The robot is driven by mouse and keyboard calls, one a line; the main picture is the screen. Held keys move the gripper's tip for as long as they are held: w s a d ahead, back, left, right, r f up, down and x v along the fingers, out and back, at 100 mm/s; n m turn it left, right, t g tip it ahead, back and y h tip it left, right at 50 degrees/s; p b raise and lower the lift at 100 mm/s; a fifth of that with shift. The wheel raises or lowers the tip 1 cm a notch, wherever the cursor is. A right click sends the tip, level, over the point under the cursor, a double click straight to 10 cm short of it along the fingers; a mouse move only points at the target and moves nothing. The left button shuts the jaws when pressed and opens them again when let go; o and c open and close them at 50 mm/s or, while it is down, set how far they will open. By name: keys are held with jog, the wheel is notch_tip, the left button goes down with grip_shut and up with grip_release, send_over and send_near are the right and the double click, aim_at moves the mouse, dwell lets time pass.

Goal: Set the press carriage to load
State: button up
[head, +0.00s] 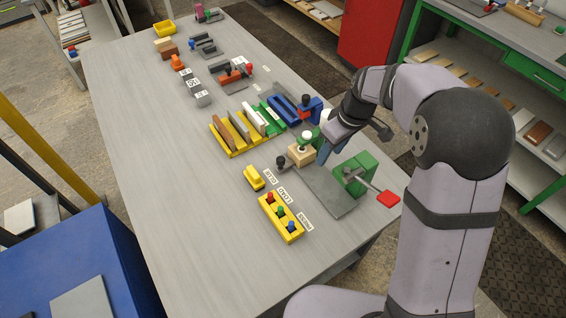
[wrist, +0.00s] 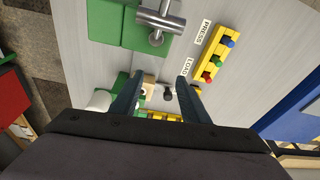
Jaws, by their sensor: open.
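The press has a green frame (head: 355,172), a red-tipped lever (head: 388,198) and a grey bed (head: 328,190). A carriage with a black knob (head: 281,161) and a pale wooden block (head: 300,155) sits at the bed's far end. The knob also shows in the wrist view (wrist: 168,93), past the LOAD label (wrist: 188,67) on the side away from the PRESS label (wrist: 202,32). My gripper (wrist: 157,95) is open, with the knob and block seen between its fingers; I cannot tell the height gap. In the head view my gripper (head: 323,152) partly hides the carriage.
A yellow block with red, green and blue buttons (head: 281,217) stands beside the labels. A yellow rack with upright boards (head: 236,132), green and blue fixtures (head: 284,110) and a white cylinder (wrist: 99,101) are close by.

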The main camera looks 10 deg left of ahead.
aim_at(281, 159)
jog(key=w+a+f+n+y+b, duration=0.1)
jog(key=w+a+f+n, duration=0.1)
jog(key=a, duration=0.3)
jog(key=w+a+f+n+g+y+b, duration=0.1)
jog(key=w+a+f+n+b, duration=0.1)
jog(key=w+a+f+n, duration=0.1)
jog(key=a+f+n, duration=0.1)
jog(key=a+n, duration=0.1)
jog(key=a, duration=0.1)
jog(key=shift+w+a+n+y, duration=0.15)
jog(key=shift+w+n+y, duration=0.15)
jog(key=shift+p+x, duration=1.15)
jog(key=shift+x, duration=2.45)
jog(key=shift+c, duration=0.2)
jog(key=shift+s, duration=0.1)
grip_shut()
